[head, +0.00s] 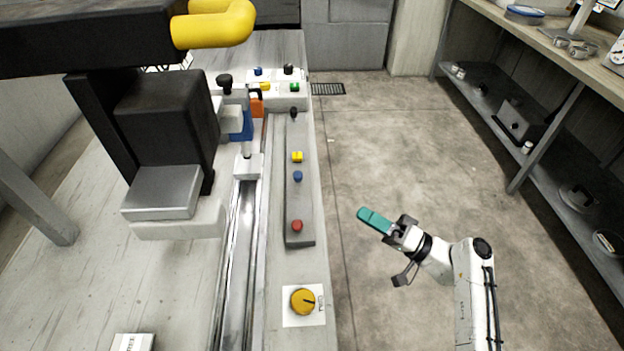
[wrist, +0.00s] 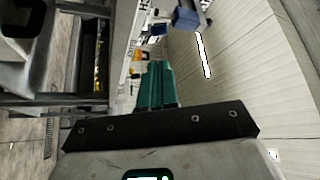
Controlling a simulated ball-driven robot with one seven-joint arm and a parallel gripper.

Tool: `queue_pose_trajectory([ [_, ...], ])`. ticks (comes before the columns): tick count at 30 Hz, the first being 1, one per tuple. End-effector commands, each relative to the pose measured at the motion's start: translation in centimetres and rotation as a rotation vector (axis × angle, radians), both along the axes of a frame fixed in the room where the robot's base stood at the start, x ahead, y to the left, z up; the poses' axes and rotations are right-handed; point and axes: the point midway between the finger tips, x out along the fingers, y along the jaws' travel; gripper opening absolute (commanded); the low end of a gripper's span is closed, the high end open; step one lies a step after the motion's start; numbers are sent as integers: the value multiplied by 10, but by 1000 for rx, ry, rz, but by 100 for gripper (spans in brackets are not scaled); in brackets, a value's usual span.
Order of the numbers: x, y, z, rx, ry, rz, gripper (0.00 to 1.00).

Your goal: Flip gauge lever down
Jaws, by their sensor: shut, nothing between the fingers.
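My gripper (head: 374,219) has teal fingers. They are pressed together and empty, over the floor to the right of the machine bench. The fingers also show in the wrist view (wrist: 156,85), pointing toward an orange part and a blue part (wrist: 186,18). In the head view, a black-knobbed lever (head: 293,113) stands at the far end of a grey control strip (head: 296,213). Another black knob (head: 224,81) tops a fitting with a blue block (head: 243,124) at the rail. I cannot tell which is the gauge lever. My gripper touches none of them.
The strip bears yellow (head: 297,157), blue (head: 298,176) and red (head: 297,226) controls. A yellow dial (head: 303,300) sits nearer. A large black and grey machine head (head: 165,130) overhangs the left. Shelving (head: 540,120) stands right. The floor between is clear.

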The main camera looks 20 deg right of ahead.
Motion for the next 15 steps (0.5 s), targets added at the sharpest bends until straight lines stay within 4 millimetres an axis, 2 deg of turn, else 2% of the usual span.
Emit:
queue_pose_trajectory([
  [8, 1, 2, 1, -2, 1, 2, 0],
  [15, 22, 21, 11, -3, 1, 5, 0],
])
